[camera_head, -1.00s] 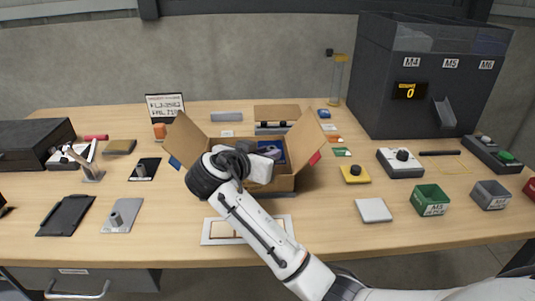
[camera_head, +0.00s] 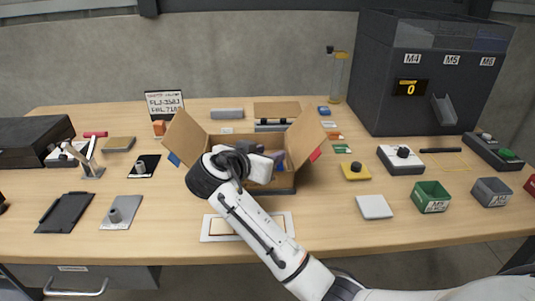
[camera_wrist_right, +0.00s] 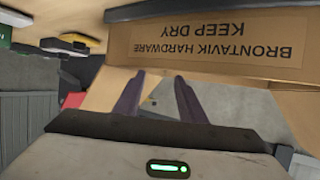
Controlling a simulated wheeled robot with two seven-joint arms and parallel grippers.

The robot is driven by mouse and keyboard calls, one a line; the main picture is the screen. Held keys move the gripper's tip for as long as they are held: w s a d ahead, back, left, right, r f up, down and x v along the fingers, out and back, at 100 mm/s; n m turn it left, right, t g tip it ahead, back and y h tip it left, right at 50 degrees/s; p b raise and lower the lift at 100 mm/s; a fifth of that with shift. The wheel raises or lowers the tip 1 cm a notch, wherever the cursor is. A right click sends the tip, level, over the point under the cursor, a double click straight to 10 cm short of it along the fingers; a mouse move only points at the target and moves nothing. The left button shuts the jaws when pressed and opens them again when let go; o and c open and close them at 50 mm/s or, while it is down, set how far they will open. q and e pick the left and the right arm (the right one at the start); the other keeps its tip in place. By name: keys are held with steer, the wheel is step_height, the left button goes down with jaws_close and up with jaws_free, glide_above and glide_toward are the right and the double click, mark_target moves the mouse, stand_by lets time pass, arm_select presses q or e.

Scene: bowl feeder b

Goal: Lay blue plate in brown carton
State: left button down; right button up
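The brown carton (camera_head: 186,135) stands open in the middle of the table, its side flaps spread out. Its printed flap (camera_wrist_right: 210,45) fills the top of the right wrist view. My right gripper (camera_head: 262,166) is over and partly in the carton's opening. In the right wrist view its two dark fingers (camera_wrist_right: 159,78) stand apart, with nothing clearly held between them. I cannot make out the blue plate for certain; the gripper and wrist hide much of the carton's inside. My left gripper is not in view.
A white framed mat (camera_head: 217,228) lies in front of the carton. A white square block (camera_head: 374,207), a yellow button box (camera_head: 355,172) and a green bin (camera_head: 431,197) are to the right. A dark feeder (camera_head: 405,115) stands at the back right. Grey and black plates lie at the left.

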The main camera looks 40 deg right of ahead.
steer(key=shift+r+p, duration=0.35)
steer(key=shift+r, duration=0.45)
steer(key=v, duration=1.2)
steer(key=shift+f, duration=0.3)
